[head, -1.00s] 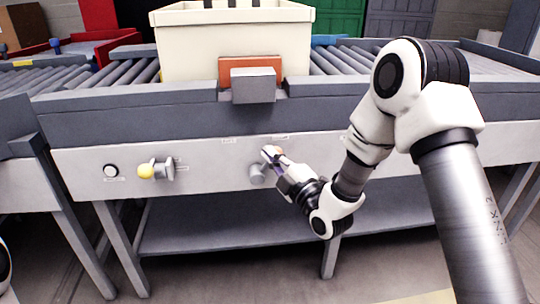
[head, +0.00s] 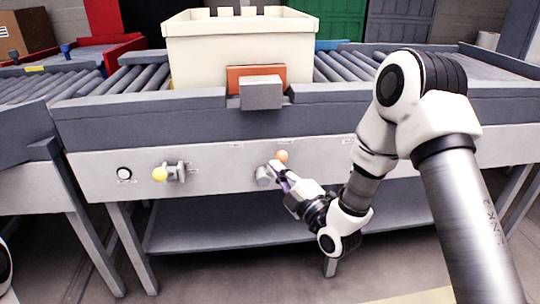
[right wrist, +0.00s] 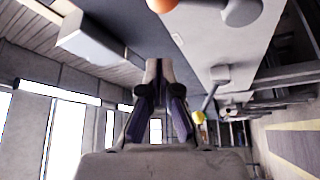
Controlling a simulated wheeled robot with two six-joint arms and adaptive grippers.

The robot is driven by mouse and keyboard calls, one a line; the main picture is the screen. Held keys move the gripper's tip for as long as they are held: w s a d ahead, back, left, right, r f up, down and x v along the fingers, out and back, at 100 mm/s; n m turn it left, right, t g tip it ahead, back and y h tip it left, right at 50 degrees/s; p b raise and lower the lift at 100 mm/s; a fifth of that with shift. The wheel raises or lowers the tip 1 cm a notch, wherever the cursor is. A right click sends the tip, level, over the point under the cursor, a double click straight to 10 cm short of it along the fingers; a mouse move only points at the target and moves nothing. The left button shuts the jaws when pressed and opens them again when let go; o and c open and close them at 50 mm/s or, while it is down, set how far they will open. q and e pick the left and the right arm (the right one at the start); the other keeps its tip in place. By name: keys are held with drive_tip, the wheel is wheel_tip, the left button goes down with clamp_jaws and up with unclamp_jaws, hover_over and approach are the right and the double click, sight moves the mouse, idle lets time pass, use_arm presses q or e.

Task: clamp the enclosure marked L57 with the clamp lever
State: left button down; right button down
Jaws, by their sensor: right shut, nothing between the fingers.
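A lever with an orange ball knob (head: 282,156) and a grey round hub (head: 264,177) is on the front panel of the conveyor. My right gripper (head: 277,167) is shut and empty, its tips just below the orange knob and close to the hub. In the right wrist view the shut fingers (right wrist: 158,68) show with nothing between them, apart from the knob (right wrist: 162,4) at the top edge. A large cream box (head: 240,50) stands on the rollers. No L57 mark is readable. My left gripper is out of view.
A grey block (head: 261,92) sits before an orange-brown plate (head: 240,76) at the cream box's front. A yellow-knobbed lever (head: 160,174) and a white round button (head: 124,173) are further left on the panel. Panel labels are too small to read. A shelf (head: 225,222) lies below.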

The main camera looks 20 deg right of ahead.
drive_tip(key=shift+v, duration=2.25)
drive_tip(key=shift+a+f, duration=0.2)
drive_tip(key=s+a+f+m+g, duration=0.1)
drive_tip(key=s+a+f+g, duration=0.2)
drive_tip(key=f, duration=0.6)
drive_tip(key=s+f+m+g+h, duration=0.1)
drive_tip(key=s+f+g, duration=0.3)
drive_tip(key=f, duration=0.4)
drive_tip(key=s+a+f+g, duration=0.2)
drive_tip(key=s+f+g, duration=0.15)
drive_tip(key=f, duration=0.55)
drive_tip(key=s+d+f+m+g+h, duration=0.2)
drive_tip(key=s+f+m+g, duration=0.3)
drive_tip(key=s+m, duration=0.3)
drive_tip(key=s+d+f+m+g+h, duration=0.1)
drive_tip(key=s+f+m+g, duration=0.35)
drive_tip(key=s, duration=0.65)
wheel_tip(320, 180, up, 33)
drive_tip(key=m+p, duration=0.2)
drive_tip(key=p, duration=3.1)
drive_tip(key=shift+d+r, duration=0.15)
drive_tip(key=shift+d, duration=0.1)
